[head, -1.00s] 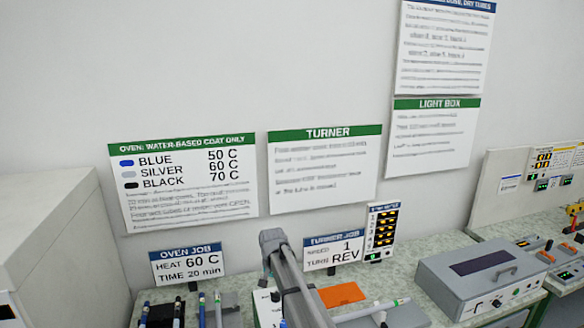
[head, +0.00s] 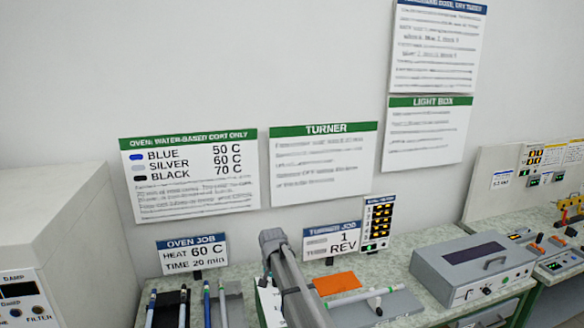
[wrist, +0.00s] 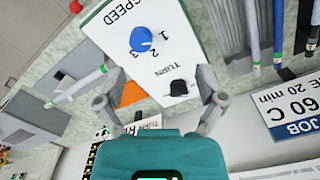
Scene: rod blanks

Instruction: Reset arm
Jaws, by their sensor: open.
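My gripper (wrist: 160,104) is open and empty in the wrist view, its two grey fingers spread apart. Beyond the fingers is the white turner panel, with a blue SPEED knob (wrist: 141,40) and a black TURN knob (wrist: 178,87). In the head view my grey arm rises in front of the bench near the turner job sign (head: 331,241), and my fingers cannot be made out there.
A white rod (head: 362,297) lies across a grey fixture near an orange patch (head: 337,283). The light box (head: 473,268) is on the right. A grey cabinet (head: 50,225) borders the left.

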